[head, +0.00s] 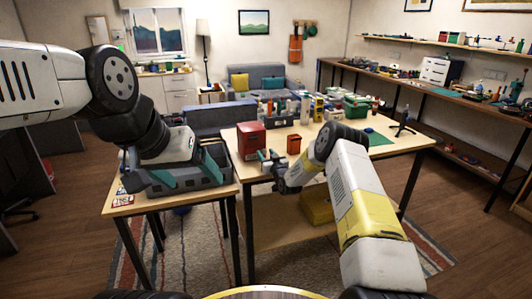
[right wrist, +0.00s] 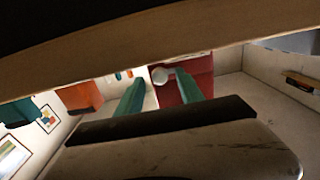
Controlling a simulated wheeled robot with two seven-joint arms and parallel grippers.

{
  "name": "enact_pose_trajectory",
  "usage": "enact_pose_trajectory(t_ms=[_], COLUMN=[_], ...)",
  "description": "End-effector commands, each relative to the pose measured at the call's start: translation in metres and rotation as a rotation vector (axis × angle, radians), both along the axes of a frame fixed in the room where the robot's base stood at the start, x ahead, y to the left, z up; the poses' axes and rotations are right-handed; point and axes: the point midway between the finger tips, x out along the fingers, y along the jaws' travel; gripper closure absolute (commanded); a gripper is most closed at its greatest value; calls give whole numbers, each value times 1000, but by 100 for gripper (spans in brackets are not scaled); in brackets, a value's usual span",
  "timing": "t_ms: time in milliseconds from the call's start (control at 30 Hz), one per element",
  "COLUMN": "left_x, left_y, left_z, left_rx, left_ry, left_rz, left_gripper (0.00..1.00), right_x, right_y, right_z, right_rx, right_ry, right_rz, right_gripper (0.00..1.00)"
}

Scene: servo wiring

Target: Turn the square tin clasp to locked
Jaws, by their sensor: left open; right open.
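The square tin, a red box (head: 251,138), stands near the left front edge of the main table. In the right wrist view its red face (right wrist: 198,68) shows with a pale round part (right wrist: 163,76) on it, perhaps the clasp; its setting cannot be read. My right gripper (head: 270,158) is open and empty, low in front of the tin at the table's front edge. In the right wrist view its teal fingers (right wrist: 160,85) stand apart, with the pale part between them in the picture. My left gripper (head: 172,182) is open over the grey tray, far left of the tin.
The grey tray (head: 215,152) sits on a smaller side table (head: 190,203). An orange container (head: 294,144) stands just right of the tin. The table's front right is fairly clear.

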Motion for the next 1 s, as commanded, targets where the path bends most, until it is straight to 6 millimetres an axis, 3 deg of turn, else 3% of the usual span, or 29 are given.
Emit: enact_pose_trajectory(t_ms=[367,600,833,1000], left_x=[0,0,0,0], left_y=[0,0,0,0], left_z=[0,0,0,0], left_rx=[0,0,0,0], left_ry=[0,0,0,0], left_rz=[0,0,0,0], left_gripper=[20,20,20,20], right_x=[6,6,6,6], right_y=[2,2,1,-1], right_z=[0,0,0,0], right_rx=[0,0,48,258], right_ry=[0,0,19,95], right_rz=[0,0,-2,-3], right_gripper=[56,100,100,100])
